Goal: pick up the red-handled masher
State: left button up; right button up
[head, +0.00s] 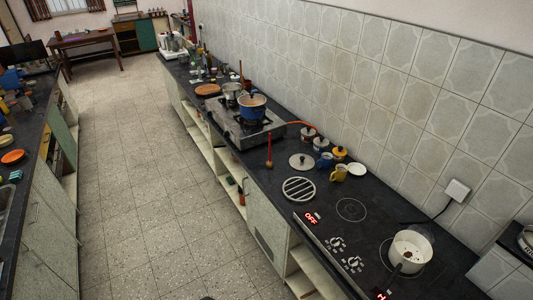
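A thin upright tool with a red handle (269,147), which looks like the masher, stands on the dark counter (262,184) near its front edge. Neither of my grippers shows in the head view.
A gas stove (273,134) holds a blue pot (252,107). A round lid (302,161), a slotted round trivet (299,188), mugs (339,173) and a white pot (410,251) stand along the counter. The tiled floor (140,190) left of it is clear.

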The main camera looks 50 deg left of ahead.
aim_at(269, 164)
jog(key=u, duration=1.7)
jog(key=z, duration=0.4)
jog(key=i+j+z, duration=0.15)
jog(key=j+z, duration=0.15)
jog(key=z, duration=0.2)
jog(key=i+j+z, duration=0.15)
jog(key=j+z, duration=0.2)
jog(key=z, duration=0.15)
jog(key=j+z, duration=0.35)
jog(key=z, duration=0.15)
